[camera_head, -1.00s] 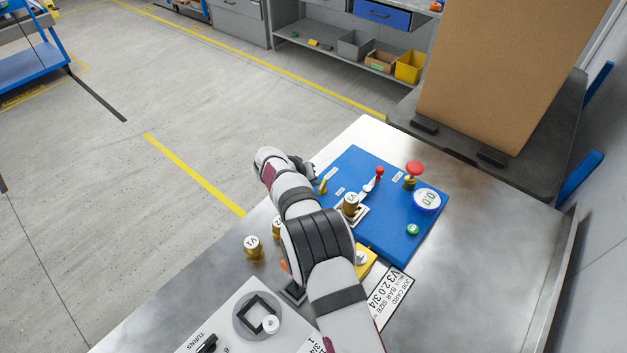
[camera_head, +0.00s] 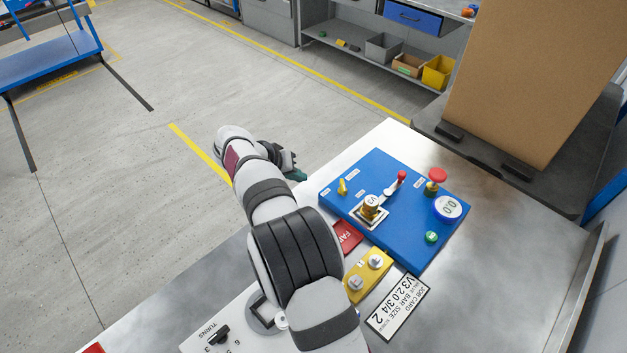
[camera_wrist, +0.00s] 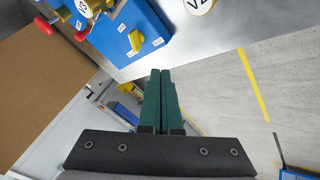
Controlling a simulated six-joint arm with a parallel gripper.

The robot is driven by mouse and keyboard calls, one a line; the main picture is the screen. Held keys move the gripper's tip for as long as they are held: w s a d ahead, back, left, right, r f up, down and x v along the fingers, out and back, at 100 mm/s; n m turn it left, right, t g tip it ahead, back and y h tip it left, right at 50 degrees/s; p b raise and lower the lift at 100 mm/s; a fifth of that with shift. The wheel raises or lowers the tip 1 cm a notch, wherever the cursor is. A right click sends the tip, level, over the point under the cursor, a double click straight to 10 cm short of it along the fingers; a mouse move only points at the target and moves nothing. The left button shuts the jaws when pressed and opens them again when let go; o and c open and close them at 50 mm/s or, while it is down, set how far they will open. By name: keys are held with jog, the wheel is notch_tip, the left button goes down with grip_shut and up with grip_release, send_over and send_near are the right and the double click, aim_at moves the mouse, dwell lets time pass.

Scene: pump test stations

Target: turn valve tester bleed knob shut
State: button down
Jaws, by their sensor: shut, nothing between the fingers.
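The valve tester is a blue panel (camera_head: 400,225) on the metal bench. A small yellow knob (camera_head: 342,187), which I take for the bleed knob, stands at its left corner between white labels too small to read. The wrist view also shows this yellow knob (camera_wrist: 134,41), with its blue panel (camera_wrist: 150,22) at the top. A brass valve V3 (camera_head: 371,206) sits in the panel's clamp. My gripper (camera_wrist: 160,72) is shut, its green fingers together and empty. In the head view my gripper (camera_head: 299,175) is left of the panel, apart from the knob, partly hidden by my wrist.
A red-topped button (camera_head: 437,177), a gauge reading 0.0 (camera_head: 448,207) and a green button (camera_head: 432,236) stand on the panel. A cardboard box (camera_head: 530,80) stands behind right.

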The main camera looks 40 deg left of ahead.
aim_at(339, 183)
jog(key=x, duration=1)
jog(key=shift+w+d+f, duration=0.15)
jog(key=shift+w, duration=0.1)
jog(key=shift+w+d, duration=0.8)
jog(key=shift+w, duration=0.15)
jog(key=shift+w+d, duration=0.3)
jog(key=shift+w, duration=0.1)
jog(key=shift+w, duration=0.1)
jog(key=shift+w, duration=0.45)
jog(key=shift+d, duration=0.1)
